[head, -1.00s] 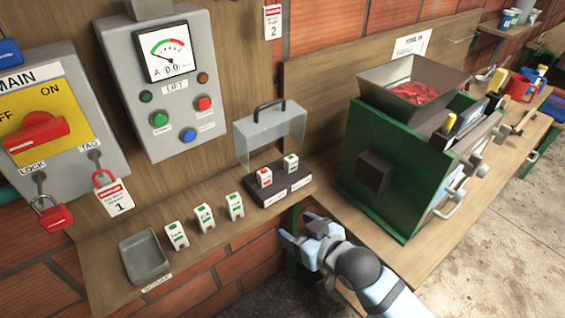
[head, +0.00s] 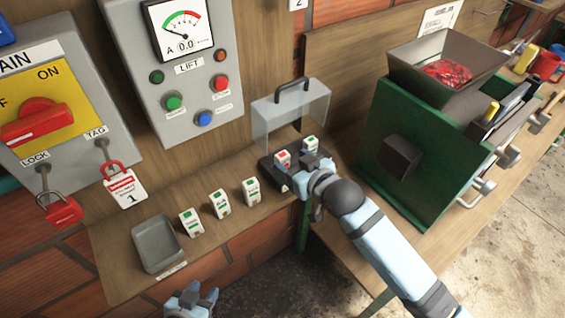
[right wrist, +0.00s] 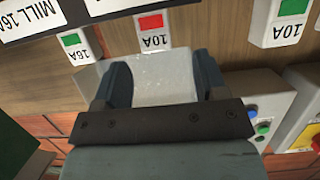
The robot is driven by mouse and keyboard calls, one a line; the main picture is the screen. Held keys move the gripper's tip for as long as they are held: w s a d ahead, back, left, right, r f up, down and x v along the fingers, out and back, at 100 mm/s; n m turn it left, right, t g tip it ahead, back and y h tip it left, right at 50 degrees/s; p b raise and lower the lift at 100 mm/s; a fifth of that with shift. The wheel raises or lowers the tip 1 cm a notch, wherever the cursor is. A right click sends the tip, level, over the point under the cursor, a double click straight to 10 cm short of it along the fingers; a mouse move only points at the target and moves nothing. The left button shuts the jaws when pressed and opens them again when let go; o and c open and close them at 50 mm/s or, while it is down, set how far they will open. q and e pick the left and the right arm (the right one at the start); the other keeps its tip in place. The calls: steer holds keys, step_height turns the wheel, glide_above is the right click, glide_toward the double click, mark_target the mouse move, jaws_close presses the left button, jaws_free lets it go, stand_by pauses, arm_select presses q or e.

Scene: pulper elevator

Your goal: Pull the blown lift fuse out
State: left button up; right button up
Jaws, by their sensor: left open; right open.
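The red-marked 10A fuse (head: 283,158) stands upright in the black fuse holder (head: 268,172) on the wooden shelf. It also shows upside down in the right wrist view (right wrist: 151,31). A green-marked fuse (head: 310,145) stands beside it, labelled 16A in the right wrist view (right wrist: 73,45). My right gripper (head: 298,179) is open just in front of the holder. In the right wrist view its fingers (right wrist: 162,75) are spread short of the red-marked fuse, with a pale surface between them. My left gripper (head: 190,302) is open at the bottom edge, below the shelf.
A clear cover with a black handle (head: 290,108) is raised behind the holder. Several green-marked spare fuses (head: 220,204) and a grey tray (head: 157,245) sit on the shelf to the left. The green pulper (head: 410,165) stands close on the right.

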mark_target(285, 159)
steer(key=shift+f+p+x, duration=0.15)
steer(key=shift+p+x, duration=0.15)
steer(key=shift+x, duration=1.1)
steer(key=shift+f+p+x, duration=0.15)
steer(key=shift+p+x, duration=0.15)
steer(key=shift+x, duration=1.05)
steer(key=shift+d, duration=0.2)
steer(key=c, duration=1)
